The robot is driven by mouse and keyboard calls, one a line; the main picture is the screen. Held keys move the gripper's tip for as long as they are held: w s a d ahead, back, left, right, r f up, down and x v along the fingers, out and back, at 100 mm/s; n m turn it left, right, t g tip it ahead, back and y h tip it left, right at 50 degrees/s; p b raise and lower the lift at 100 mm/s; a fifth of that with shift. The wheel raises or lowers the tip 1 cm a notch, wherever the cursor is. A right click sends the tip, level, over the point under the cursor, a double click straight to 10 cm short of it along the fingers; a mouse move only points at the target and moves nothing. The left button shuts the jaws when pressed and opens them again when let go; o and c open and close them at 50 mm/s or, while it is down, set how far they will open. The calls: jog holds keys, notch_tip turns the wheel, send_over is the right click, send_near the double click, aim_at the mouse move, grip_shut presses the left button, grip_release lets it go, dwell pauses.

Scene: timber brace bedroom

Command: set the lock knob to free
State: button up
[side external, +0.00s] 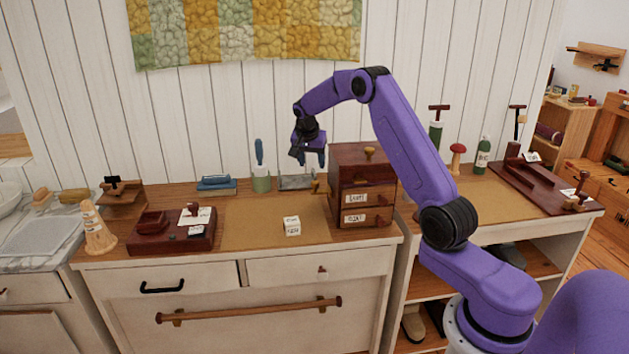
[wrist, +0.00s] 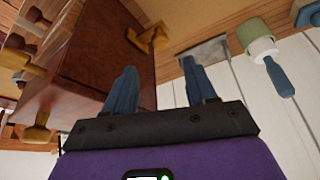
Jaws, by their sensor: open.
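A small dark red-brown chest of drawers (side external: 361,174) stands on the worktop, with two labelled drawer fronts. A brass-coloured knob (side external: 316,186) sticks out from its left side; it also shows in the wrist view (wrist: 150,38), beyond my fingertips. Another brass-coloured knob (side external: 370,152) sits on top of the chest. I cannot tell for certain which is the lock knob, nor read any setting. My gripper (side external: 313,163) points down just left of the chest, above the side knob. In the wrist view my gripper (wrist: 160,72) is open, with nothing between its blue fingers.
A grey metal plate (side external: 296,182) lies behind the side knob, beside a green pot with a blue-handled tool (side external: 261,182). A white lettered cube (side external: 292,226) stands on the tan mat (side external: 250,222). A red-brown tray (side external: 172,242) is at left. The mat is mostly clear.

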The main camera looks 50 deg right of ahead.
aim_at(315, 182)
jog(key=x, duration=0.9)
jog(key=shift+d+f, duration=0.1)
jog(key=shift+f, duration=0.2)
